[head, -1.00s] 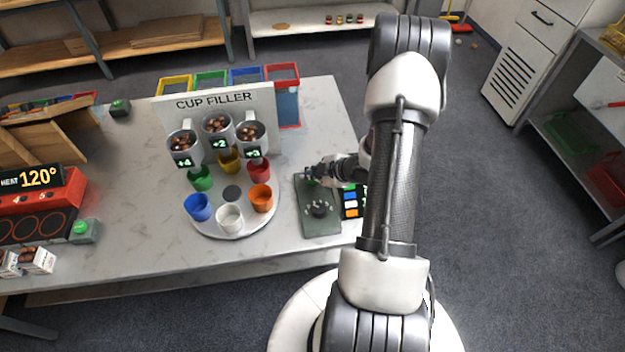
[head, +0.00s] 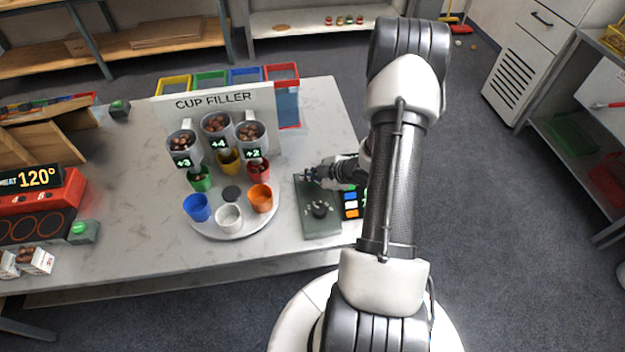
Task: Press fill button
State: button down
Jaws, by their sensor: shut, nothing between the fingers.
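The cup filler (head: 262,100) stands on the table with three chestnut hoppers: left (head: 182,141) reading +3, middle (head: 215,124) reading +4, right (head: 250,132) reading +2. Below them a round turntable (head: 245,228) carries green (head: 202,182), yellow (head: 228,162), red (head: 259,172), orange (head: 261,199), white (head: 229,217) and blue (head: 197,208) cups. Brown contents show in the green and red cups. A dark green control box (head: 320,228) with a black knob (head: 320,209) sits to the right. My gripper (head: 309,174) is shut and empty over its far end. The button there is hidden; contact cannot be told.
A panel with coloured tiles (head: 351,205) lies right of the control box, partly behind my arm. Coloured bins (head: 287,95) stand behind the filler. A red heater (head: 62,200) and other green-button boxes (head: 82,231) are at left.

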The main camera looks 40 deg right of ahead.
aim_at(311, 183)
jog(key=shift+r, duration=0.1)
jog(key=shift+r+p, duration=0.7)
notch_tip(311, 183, up, 5)
jog(key=p, duration=0.4)
dwell(0.9)
